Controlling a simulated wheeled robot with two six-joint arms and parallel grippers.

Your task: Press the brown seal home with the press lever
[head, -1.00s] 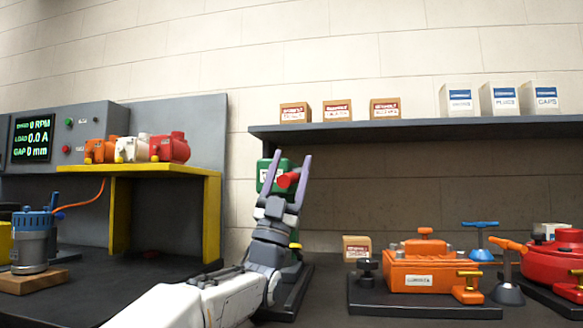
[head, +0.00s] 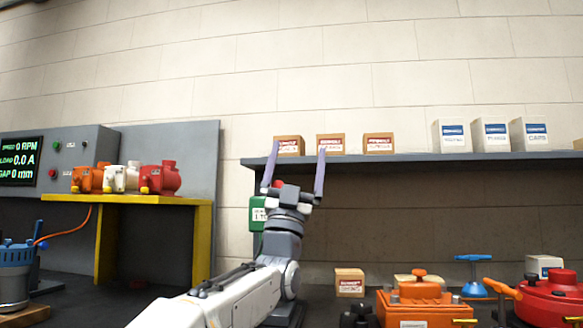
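A green press head (head: 257,213) with a white label stands on the bench behind my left arm, mostly hidden by it. A red knob (head: 278,184), seemingly the press lever's end, shows low between the fingers of my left gripper (head: 296,166). The gripper points up with its two purple fingers spread wide, and nothing is clasped. I cannot tell whether a finger touches the knob. The brown seal is not discernible; the press base is hidden behind my arm. My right gripper is not in view.
A shelf (head: 400,161) with several small boxes runs behind the press. An orange housing (head: 425,311) and a red housing (head: 552,300) stand right. A yellow stand (head: 203,240) bearing small motors is left. A small box (head: 349,283) sits right of my arm.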

